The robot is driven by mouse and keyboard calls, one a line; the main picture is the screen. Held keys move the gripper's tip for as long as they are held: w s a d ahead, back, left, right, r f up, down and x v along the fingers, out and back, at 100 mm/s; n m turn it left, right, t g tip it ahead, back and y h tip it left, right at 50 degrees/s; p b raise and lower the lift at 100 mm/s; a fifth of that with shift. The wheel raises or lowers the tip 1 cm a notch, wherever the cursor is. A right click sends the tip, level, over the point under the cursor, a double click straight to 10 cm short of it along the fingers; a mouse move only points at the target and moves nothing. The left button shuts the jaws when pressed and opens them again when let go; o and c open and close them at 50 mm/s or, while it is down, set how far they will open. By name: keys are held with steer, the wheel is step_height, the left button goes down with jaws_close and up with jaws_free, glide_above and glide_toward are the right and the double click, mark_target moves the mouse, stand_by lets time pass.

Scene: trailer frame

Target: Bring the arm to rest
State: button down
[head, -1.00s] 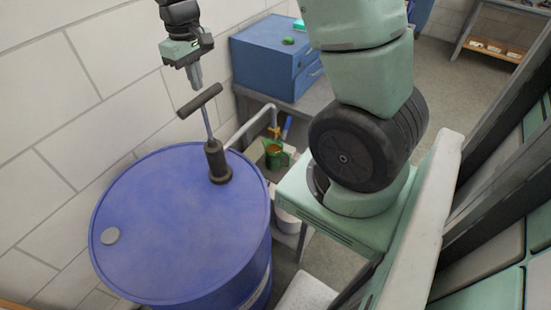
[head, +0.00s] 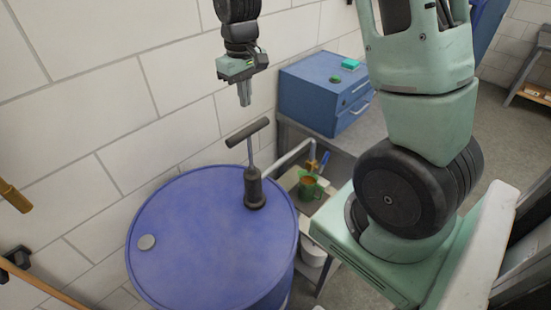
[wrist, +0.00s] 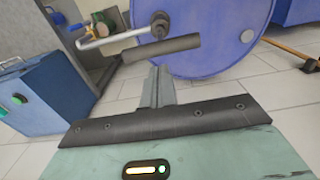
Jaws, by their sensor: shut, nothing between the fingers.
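My gripper (head: 244,97) hangs from my arm at the top centre of the head view, pointing down. It is shut and empty, with its fingers together. It is above the T-shaped handle (head: 247,132) of the drum's hand pump and apart from it in the head view. In the wrist view my fingers (wrist: 158,88) are together, with the dark pump handle (wrist: 162,48) just beyond their tips. The pump (head: 254,188) stands upright on the blue drum (head: 205,250).
A blue drawer cabinet (head: 312,97) stands on a grey bench behind the drum. A green jug (head: 309,187) is under a bent pipe and tap (head: 296,155). A white block wall (head: 100,90) is behind. Wooden-handled tools are at the left edge.

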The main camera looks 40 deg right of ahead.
steer(key=s+a+f+n+b, duration=0.2)
steer(key=s+a+f+b, duration=0.3)
steer(key=a, duration=0.4)
steer(key=s+a+f+n+b, duration=0.2)
steer(key=s+a+f+b, duration=0.3)
steer(key=a, duration=0.4)
steer(key=s+a+f+n+b, duration=0.1)
steer(key=s+a+f+b, duration=0.2)
steer(key=s, duration=0.4)
steer(key=s+a+f+n+b, duration=0.2)
steer(key=s+a+f+b, duration=0.1)
steer(key=s+b, duration=0.2)
steer(key=shift+s+a+y+b, duration=0.25)
steer(key=shift+s+y+b, duration=0.1)
steer(key=shift+s, duration=0.8)
